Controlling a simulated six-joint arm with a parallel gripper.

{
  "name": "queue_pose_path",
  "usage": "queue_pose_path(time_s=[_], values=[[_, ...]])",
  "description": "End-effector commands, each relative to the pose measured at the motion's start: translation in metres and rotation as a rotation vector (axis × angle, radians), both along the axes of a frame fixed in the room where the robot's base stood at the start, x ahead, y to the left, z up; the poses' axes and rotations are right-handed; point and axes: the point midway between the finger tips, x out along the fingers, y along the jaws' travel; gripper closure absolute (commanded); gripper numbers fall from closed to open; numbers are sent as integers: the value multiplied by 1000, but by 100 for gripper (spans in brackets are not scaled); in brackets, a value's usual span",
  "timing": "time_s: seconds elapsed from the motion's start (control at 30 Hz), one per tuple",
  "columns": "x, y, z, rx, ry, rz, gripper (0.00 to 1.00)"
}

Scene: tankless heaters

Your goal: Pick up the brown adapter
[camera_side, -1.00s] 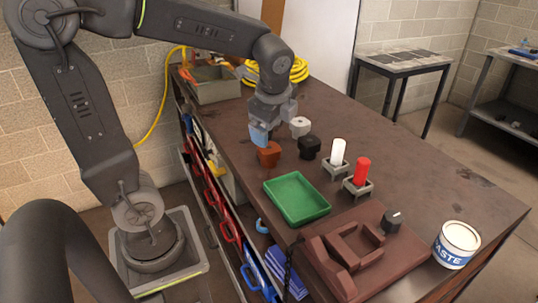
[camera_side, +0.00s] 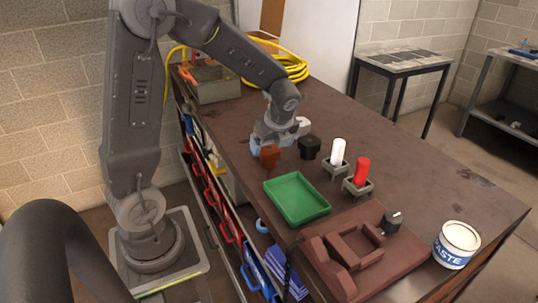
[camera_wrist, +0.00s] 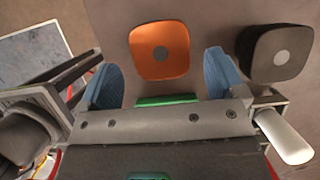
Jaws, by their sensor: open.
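The brown adapter (camera_side: 270,157) stands on the workbench behind the green tray, and it looks orange-brown with a round grey centre in the wrist view (camera_wrist: 160,50). My gripper (camera_side: 262,143) is low over the bench, just behind the adapter in the side view. In the wrist view my gripper (camera_wrist: 163,80) is open, with one blue finger pad to each side and the adapter just beyond the gap, not gripped. Whether a pad touches it I cannot tell.
A black adapter (camera_side: 309,147) stands close to the right, beside the right finger in the wrist view (camera_wrist: 275,53). A white piece (camera_side: 303,125) is close behind my gripper. The green tray (camera_side: 297,198), white and red cylinders (camera_side: 338,152) in holders, and brown fixture (camera_side: 345,255) lie nearer the camera.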

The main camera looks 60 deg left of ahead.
Motion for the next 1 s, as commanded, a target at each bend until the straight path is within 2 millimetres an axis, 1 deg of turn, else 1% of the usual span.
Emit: queue_pose_path(time_s=[0.2,0.33,0.43,0.63,0.67,1.0], values=[[1,10,-29,-2,6,1,11],[1,15,-43,-3,4,1,11],[1,17,-48,-3,1,-1,11],[2,17,-48,-2,0,0,11],[2,17,-48,-2,0,0,13],[2,17,-47,-2,0,0,45]])
